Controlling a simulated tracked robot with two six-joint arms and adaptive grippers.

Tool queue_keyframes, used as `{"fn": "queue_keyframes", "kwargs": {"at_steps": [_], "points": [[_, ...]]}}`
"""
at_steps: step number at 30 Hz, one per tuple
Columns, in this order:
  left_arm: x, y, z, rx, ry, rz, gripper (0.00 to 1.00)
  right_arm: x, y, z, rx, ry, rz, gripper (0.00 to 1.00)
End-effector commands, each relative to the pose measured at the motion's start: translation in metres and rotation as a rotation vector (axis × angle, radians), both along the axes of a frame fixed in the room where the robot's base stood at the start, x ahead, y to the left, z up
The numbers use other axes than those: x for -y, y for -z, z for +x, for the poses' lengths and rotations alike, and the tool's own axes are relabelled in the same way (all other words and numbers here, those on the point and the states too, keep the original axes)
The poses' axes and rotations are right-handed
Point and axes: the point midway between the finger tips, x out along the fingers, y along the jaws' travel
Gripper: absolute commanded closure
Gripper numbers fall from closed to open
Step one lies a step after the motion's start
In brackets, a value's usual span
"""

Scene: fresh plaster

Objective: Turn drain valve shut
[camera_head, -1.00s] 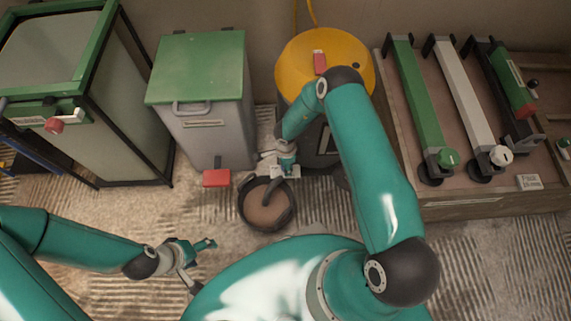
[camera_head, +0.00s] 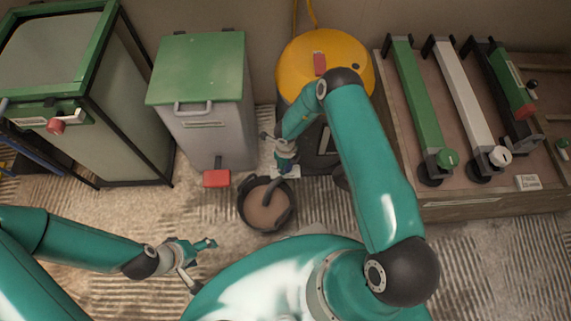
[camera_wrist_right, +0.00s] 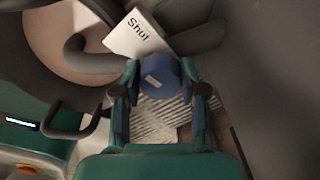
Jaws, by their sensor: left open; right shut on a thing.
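The drain valve's round blue knob (camera_wrist_right: 158,78) shows in the right wrist view, with a short pale mark on its face. My right gripper (camera_wrist_right: 160,96) is shut on it, one finger on each side. A white "Shut" label (camera_wrist_right: 138,34) lies just beyond the knob. In the head view my right gripper (camera_head: 284,165) is at the foot of the yellow-lidded drum (camera_head: 295,68), and the knob is hidden there. A dark spout bends into a round bucket (camera_head: 245,215) of brownish liquid. My left gripper (camera_head: 202,262) is open and empty, low at the left.
A grey bin with a green lid (camera_head: 200,68) and red pedal (camera_head: 216,178) stands left of the drum. A green-framed cabinet (camera_head: 125,125) stands further left. A wooden bench (camera_head: 465,208) with long clamped bars is at the right. The floor around my left gripper is clear.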

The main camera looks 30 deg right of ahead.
Motion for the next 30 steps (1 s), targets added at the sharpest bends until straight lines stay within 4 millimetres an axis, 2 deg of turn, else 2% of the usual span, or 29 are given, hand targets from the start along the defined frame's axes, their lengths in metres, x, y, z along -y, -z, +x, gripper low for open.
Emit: {"fn": "queue_keyframes", "kwargs": {"at_steps": [9,25,26,30], "points": [[0.0000,-0.0003,0.0000,0.000,0.000,0.000,0.29,0.0005,-0.0002,0.0007,0.001,0.131,-0.001,0.93],[0.0000,-0.0004,0.0000,0.000,0.000,0.000,0.29,0.0005,-0.0002,0.0007,0.001,0.156,0.000,0.93],[0.0000,-0.0004,0.0000,0.000,0.000,0.000,0.29,0.0005,-0.0003,0.0007,0.001,0.156,0.000,0.53],[0.0000,-0.0004,0.0000,0.000,0.000,0.000,0.29,0.0005,-0.0002,0.0006,0.000,0.155,0.000,0.33]]}}
